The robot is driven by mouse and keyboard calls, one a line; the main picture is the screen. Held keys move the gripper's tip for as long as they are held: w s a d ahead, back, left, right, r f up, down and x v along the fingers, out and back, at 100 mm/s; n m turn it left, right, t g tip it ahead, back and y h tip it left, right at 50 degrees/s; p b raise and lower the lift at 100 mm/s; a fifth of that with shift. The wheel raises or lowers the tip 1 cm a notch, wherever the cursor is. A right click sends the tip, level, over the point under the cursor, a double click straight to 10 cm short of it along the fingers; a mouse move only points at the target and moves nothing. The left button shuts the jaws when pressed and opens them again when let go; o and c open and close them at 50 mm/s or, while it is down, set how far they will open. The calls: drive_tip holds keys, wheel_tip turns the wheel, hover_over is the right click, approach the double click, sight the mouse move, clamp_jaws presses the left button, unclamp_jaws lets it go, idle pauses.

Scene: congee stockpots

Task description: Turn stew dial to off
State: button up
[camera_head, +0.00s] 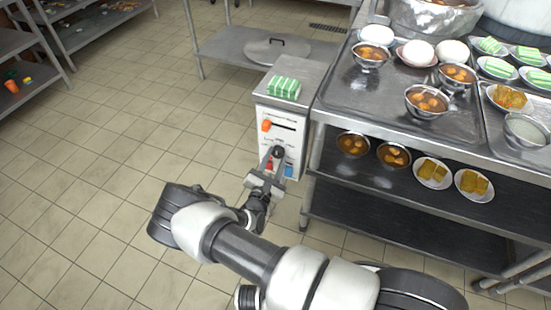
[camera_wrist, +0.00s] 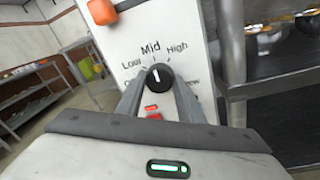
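A black round dial (camera_wrist: 160,77) with a white mark sits on the white front panel (camera_wrist: 150,32) of a control cabinet. Its mark points almost straight up, at "Mid", between "Low" and "High". A lower label ending in "ew" is partly hidden by my right finger. In the wrist view my gripper (camera_wrist: 160,82) is open, one finger on each side of the dial; contact cannot be told. In the head view my gripper (camera_head: 275,160) is at the front of the cabinet (camera_head: 262,145) and partly hides the panel.
An orange knob (camera_wrist: 102,11) is at the panel's upper left, and a red light (camera_wrist: 152,108) is below the dial. A green-striped block (camera_head: 284,88) lies on the cabinet top. A steel counter (camera_head: 345,95) with bowls stands close on the right. The tiled floor at left is clear.

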drive_tip(key=shift+n, duration=0.4)
drive_tip(key=n, duration=0.3)
drive_tip(key=shift+n+p, duration=0.3)
drive_tip(key=shift+p, duration=0.1)
drive_tip(key=n, duration=0.4)
drive_tip(key=shift+r+g, duration=0.1)
drive_tip(key=shift+g, duration=0.3)
drive_tip(key=n, duration=0.4)
drive_tip(key=shift+a+h, duration=0.1)
drive_tip(key=shift+h, duration=0.2)
drive_tip(key=shift+n+g+h+b, duration=0.3)
drive_tip(key=shift+n+b, duration=0.25)
drive_tip(key=shift+n, duration=1.75)
drive_tip(key=o, duration=1.1)
drive_tip(key=shift+c, duration=0.2)
drive_tip(key=shift+s+r, duration=0.1)
